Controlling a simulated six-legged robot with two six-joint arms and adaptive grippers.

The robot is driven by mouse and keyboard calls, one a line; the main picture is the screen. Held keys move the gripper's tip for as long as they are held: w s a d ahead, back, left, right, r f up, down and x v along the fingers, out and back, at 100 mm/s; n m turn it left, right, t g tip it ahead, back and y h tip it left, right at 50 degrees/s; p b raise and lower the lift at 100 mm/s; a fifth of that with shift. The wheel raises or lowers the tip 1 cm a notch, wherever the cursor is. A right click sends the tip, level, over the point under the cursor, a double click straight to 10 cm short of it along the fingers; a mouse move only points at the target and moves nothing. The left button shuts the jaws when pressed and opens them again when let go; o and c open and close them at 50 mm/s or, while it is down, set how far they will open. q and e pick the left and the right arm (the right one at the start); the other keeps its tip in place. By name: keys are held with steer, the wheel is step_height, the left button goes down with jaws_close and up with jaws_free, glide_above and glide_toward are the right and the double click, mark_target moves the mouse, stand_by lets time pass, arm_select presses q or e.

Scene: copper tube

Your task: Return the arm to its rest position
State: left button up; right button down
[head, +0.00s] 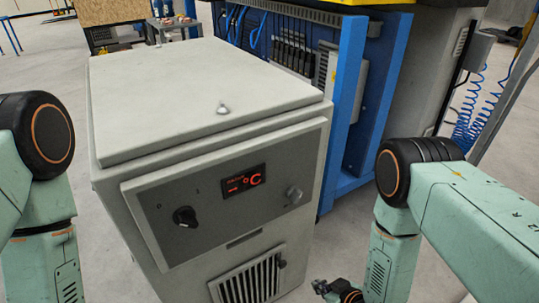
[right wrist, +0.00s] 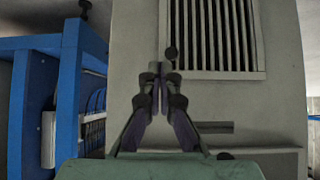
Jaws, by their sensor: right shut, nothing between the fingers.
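My right arm comes in from the right in the head view, and its gripper (head: 322,288) shows small at the bottom edge, in front of the cabinet's lower right. In the right wrist view my right gripper (right wrist: 156,72) is shut with nothing between its fingers. It points at the front of the grey cabinet (head: 200,90), below the vent grille; I cannot tell the gap. My left arm shows at the left edge of the head view, and its gripper is out of frame. No copper tube shows in either view.
The cabinet has a dark knob (head: 185,216), a red °C display (head: 243,180) and a vent grille (head: 247,279). A blue frame (head: 345,110) with wiring stands right behind it. Blue coiled hoses (head: 470,125) hang at the right. Bare floor lies left of the cabinet.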

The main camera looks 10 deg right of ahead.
steer(key=s+d+m+g+h+p, duration=0.1)
steer(key=s+d+m+g, duration=0.15)
steer(key=s, duration=0.55)
steer(key=s+d+m+g+h, duration=0.1)
steer(key=s+g, duration=0.3)
steer(key=s, duration=0.5)
arm_select(q)
step_height(320, 180, up, 3)
steer(key=shift+f+p, duration=0.1)
steer(key=shift+p, duration=0.8)
arm_select(e)
steer(key=s+r+m+g+h, duration=0.1)
steer(key=s+r+g, duration=0.1)
steer(key=s+r, duration=0.5)
step_height(320, 180, up, 3)
steer(key=shift+s+d+f+h, duration=0.1)
steer(key=shift+s+d+h, duration=0.05)
steer(key=shift+d+h, duration=0.2)
arm_select(q)
steer(key=shift+c, duration=0.4)
